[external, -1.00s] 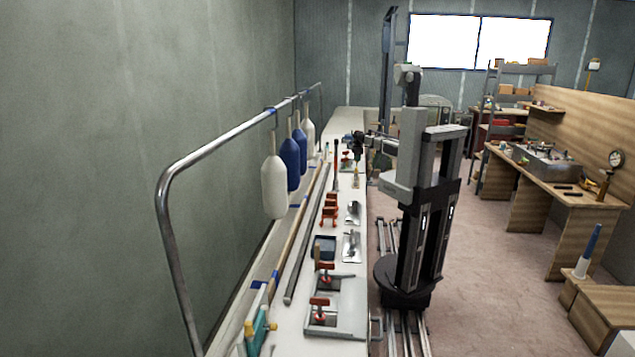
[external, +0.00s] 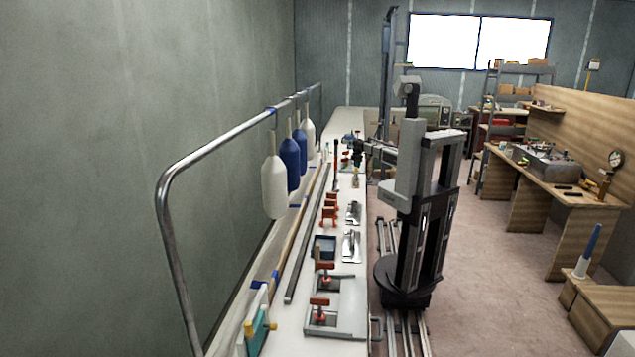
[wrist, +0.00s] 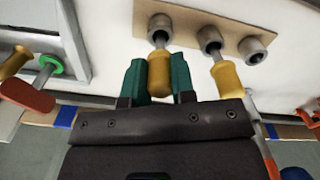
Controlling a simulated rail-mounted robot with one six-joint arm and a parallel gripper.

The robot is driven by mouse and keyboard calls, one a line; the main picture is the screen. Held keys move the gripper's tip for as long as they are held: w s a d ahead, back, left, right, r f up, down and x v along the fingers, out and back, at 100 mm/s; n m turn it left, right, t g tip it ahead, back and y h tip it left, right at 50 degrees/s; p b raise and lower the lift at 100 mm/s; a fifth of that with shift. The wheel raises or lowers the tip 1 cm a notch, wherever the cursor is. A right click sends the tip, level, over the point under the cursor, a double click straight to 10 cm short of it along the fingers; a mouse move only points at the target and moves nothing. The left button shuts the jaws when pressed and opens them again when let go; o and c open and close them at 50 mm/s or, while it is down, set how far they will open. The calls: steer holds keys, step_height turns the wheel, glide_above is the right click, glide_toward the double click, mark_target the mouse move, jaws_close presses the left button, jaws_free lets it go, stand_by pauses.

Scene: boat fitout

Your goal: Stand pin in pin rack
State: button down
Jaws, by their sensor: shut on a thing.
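In the wrist view my gripper (wrist: 159,80) has its two green fingers on either side of a pin with a gold handle (wrist: 160,72). It is shut on that handle. The pin's metal shank points to the left socket of the pin rack (wrist: 186,20), a tan strip with metal sockets. The shank's tip overlaps the socket mouth; how deep it sits cannot be told. A second gold-handled pin (wrist: 226,80) stands in the neighbouring socket. The right socket (wrist: 253,48) looks empty. In the external view my gripper (external: 358,151) is small, low over the far part of the bench.
A gold handle with a green ring (wrist: 48,65) and a red-brown handle (wrist: 28,97) lie left of my gripper. White and blue fenders (external: 274,188) hang from a rail alongside.

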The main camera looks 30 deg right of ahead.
steer(key=c, duration=0.9)
jaws_free()
steer(key=shift+o, duration=0.2)
step_height(320, 180, up, 11)
steer(key=p, duration=1.1)
steer(key=shift+f, duration=0.1)
steer(key=shift+m, duration=1.2)
steer(key=s+m, duration=1.2)
steer(key=s, duration=0.3)
steer(key=shift+a+m, duration=0.2)
steer(key=shift+m, duration=0.1)
